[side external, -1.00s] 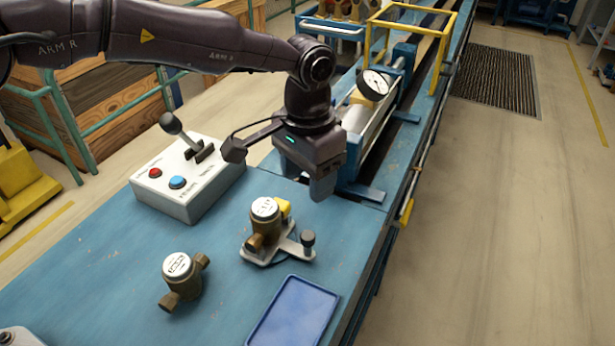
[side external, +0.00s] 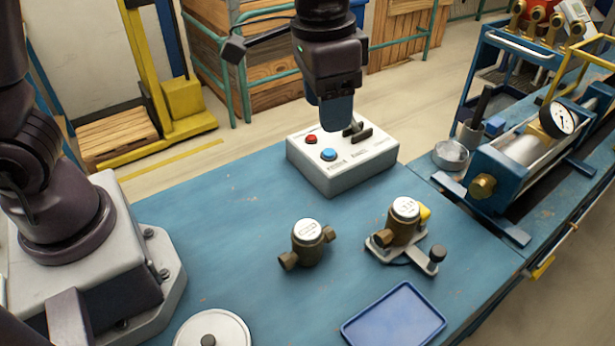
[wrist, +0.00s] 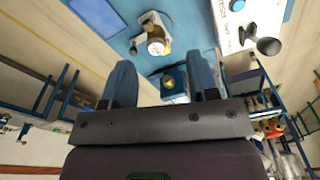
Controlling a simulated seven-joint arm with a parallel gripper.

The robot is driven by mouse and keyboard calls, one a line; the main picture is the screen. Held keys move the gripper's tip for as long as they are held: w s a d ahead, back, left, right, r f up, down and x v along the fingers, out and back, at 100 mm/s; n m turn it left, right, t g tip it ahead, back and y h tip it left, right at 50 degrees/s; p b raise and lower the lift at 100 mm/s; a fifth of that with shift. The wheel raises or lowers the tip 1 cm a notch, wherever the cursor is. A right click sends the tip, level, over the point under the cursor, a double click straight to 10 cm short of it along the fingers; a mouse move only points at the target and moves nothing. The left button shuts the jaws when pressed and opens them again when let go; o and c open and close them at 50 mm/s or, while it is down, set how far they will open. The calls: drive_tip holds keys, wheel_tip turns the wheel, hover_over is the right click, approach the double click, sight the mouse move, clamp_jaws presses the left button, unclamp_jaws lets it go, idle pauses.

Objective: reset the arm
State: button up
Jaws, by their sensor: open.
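My gripper (side external: 337,122) hangs above the back of the white control box (side external: 342,165) in the side view, its fingers pointing down and empty. In the wrist view my gripper (wrist: 162,82) shows two blue fingers spread apart with nothing held between them. The control box has a red button (side external: 311,139), a blue button (side external: 328,154) and a lever slot; my fingers partly hide the lever in the side view. The lever's dark knob (wrist: 268,46) shows in the wrist view.
A brass meter (side external: 307,242) lies loose on the blue table (side external: 225,225). Another meter (side external: 404,220) sits in a fixture with a yellow part. A blue tray (side external: 393,318) is at the front. The test bench with a gauge (side external: 562,120) stands at the right. Table left of the box is clear.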

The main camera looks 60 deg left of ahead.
drive_tip(key=s+a+r+n+t, duration=0.1)
drive_tip(key=s+a+r+t, duration=0.1)
drive_tip(key=s+a, duration=0.4)
drive_tip(key=s+a+r+n+t, duration=0.2)
drive_tip(key=s+a+r, duration=0.2)
drive_tip(key=s, duration=0.5)
drive_tip(key=shift+a+r+n+t, duration=0.25)
drive_tip(key=shift+a+n+t, duration=0.05)
drive_tip(key=shift+a, duration=0.7)
